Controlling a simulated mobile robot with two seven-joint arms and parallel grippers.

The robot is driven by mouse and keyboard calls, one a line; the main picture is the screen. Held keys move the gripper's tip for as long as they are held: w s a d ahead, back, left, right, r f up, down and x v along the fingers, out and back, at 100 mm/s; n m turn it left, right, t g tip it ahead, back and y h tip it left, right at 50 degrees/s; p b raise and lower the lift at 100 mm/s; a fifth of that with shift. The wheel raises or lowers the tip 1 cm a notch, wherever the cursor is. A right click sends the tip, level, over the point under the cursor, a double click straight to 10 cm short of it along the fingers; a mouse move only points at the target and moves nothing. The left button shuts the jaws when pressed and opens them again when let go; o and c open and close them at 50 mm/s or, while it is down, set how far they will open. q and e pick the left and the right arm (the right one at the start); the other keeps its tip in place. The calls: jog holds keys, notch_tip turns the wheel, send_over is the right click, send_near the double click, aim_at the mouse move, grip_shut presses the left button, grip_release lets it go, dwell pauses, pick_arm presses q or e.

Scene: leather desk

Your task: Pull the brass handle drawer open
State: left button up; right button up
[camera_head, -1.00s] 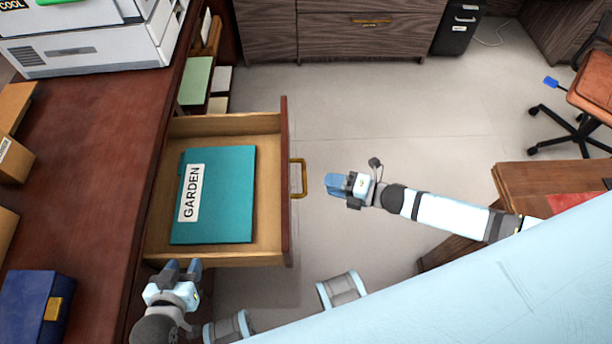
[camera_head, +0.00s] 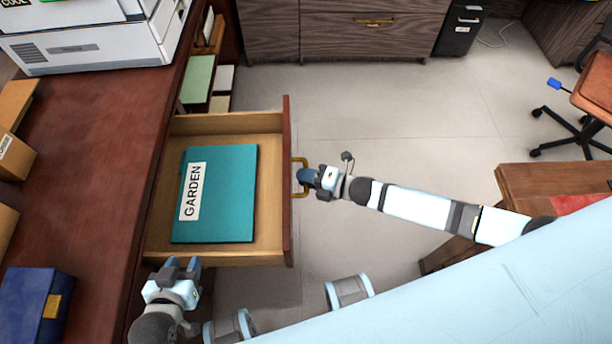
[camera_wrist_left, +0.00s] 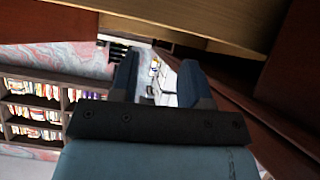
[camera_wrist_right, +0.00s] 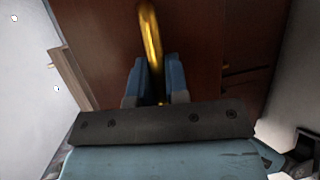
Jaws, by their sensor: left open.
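The drawer (camera_head: 287,225) stands pulled out from the dark red desk, with a wooden inside. Its brass handle (camera_head: 304,163) is on the front panel, facing right, and shows as a gold bar in the right wrist view (camera_wrist_right: 149,35). My right gripper (camera_head: 303,176) is at the handle, its fingers closed in on both sides of the bar (camera_wrist_right: 157,85). My left gripper (camera_head: 183,264) is open and empty beside the drawer's near side; its spread fingers show in the left wrist view (camera_wrist_left: 158,75).
A teal folder labelled GARDEN (camera_head: 222,195) lies in the drawer. A blue box (camera_head: 35,310) and a white machine (camera_head: 95,40) stand on the desk (camera_head: 105,170). The floor (camera_head: 410,110) right of the drawer is open. A wooden table (camera_head: 530,180) is at the right.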

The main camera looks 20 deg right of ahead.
jog(key=a, duration=0.2)
jog(key=w+a, duration=0.1)
jog(key=a, duration=0.3)
jog(key=shift+w+a+b, duration=0.3)
jog(key=shift+w, duration=0.1)
grip_shut()
jog(key=o, duration=0.7)
grip_release()
jog(key=shift+d, duration=0.1)
jog(key=p+v, duration=0.1)
jog(key=v, duration=1.2)
jog(key=shift+s+d, duration=0.25)
jog(key=shift+r, duration=0.1)
